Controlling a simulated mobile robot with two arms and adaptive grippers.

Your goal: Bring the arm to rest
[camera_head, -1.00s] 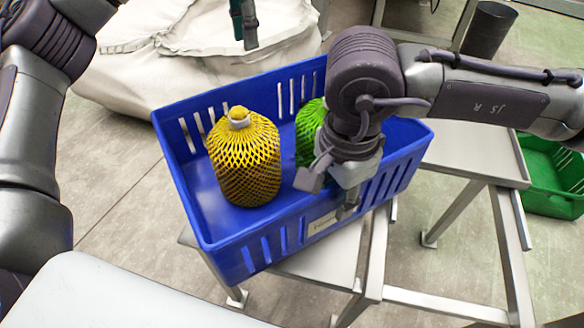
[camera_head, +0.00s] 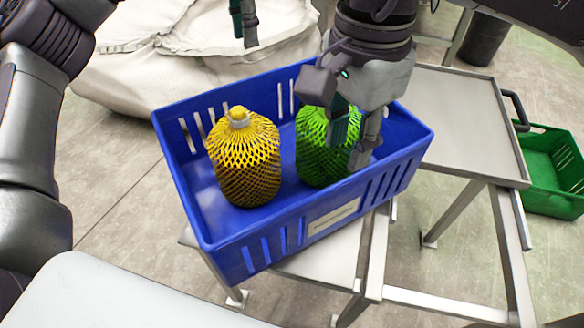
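A yellow netted bundle (camera_head: 247,165) with a tied white neck stands upright in the blue crate (camera_head: 215,243). A green netted bundle (camera_head: 318,155) stands to its right in the same crate, its top and right side partly hidden by my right gripper. My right gripper (camera_head: 354,145) points down over the crate's right part, its fingers in front of the green bundle. No held thing shows in it, and contact and finger gap are unclear. My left gripper (camera_head: 245,28) hangs at the top edge beyond the crate, with only its fingers visible and nothing seen in them.
The crate rests on a grey metal stand (camera_head: 325,262), with a bare metal tray top (camera_head: 465,125) to its right. A green crate (camera_head: 553,175) is at the far right. A white sack (camera_head: 150,65) lies behind, and a dark bin (camera_head: 488,38) stands at the back right.

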